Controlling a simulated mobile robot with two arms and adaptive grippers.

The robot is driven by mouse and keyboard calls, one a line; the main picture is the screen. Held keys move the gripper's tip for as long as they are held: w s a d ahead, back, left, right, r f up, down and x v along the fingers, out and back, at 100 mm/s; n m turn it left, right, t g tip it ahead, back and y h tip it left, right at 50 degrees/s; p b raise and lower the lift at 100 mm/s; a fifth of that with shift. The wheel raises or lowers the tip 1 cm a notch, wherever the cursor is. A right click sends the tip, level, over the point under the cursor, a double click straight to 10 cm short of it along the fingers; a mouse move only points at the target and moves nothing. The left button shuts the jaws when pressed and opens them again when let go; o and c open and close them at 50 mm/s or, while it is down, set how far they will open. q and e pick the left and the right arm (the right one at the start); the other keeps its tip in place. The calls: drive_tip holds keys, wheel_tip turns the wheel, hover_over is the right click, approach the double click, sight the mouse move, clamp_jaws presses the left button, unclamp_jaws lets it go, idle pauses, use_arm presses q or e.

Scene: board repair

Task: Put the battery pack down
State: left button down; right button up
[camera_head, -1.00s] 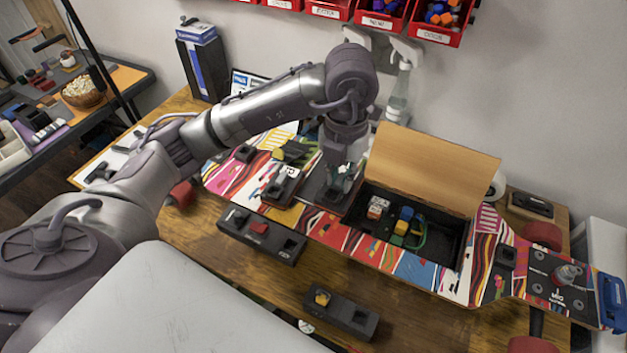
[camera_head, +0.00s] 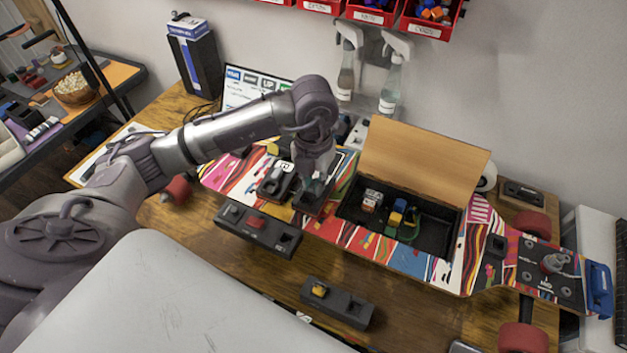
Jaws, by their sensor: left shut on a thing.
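A long, colourfully patterned skateboard (camera_head: 408,258) lies across the wooden table. An open black compartment (camera_head: 432,242) sits in it, with its tan lid (camera_head: 425,180) raised. My left gripper (camera_head: 308,196) points down over the board, left of the compartment. It is shut on the battery pack, which is mostly hidden at the fingertips; only dark shapes show there. I cannot tell whether the pack touches the board. Inside the compartment are a white-and-red block (camera_head: 371,200) and a group of blue, yellow and green pieces (camera_head: 400,218). My right gripper is not in view.
A long black holder with a red piece (camera_head: 257,230) and a smaller one with a yellow piece (camera_head: 337,303) lie in front of the board. A laptop-like screen (camera_head: 255,85) and spray bottles (camera_head: 391,80) stand behind. Bare table lies between the holders.

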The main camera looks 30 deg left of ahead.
sight(313, 185)
use_arm(q)
drive_tip(key=c, duration=1.1)
unclamp_jaws()
drive_tip(key=shift+f, duration=0.1)
drive_tip(key=shift+c, duration=0.2)
drive_tip(key=shift+r, duration=0.6)
wheel_tip(313, 185, up, 11)
drive_tip(key=shift+b, duration=0.45)
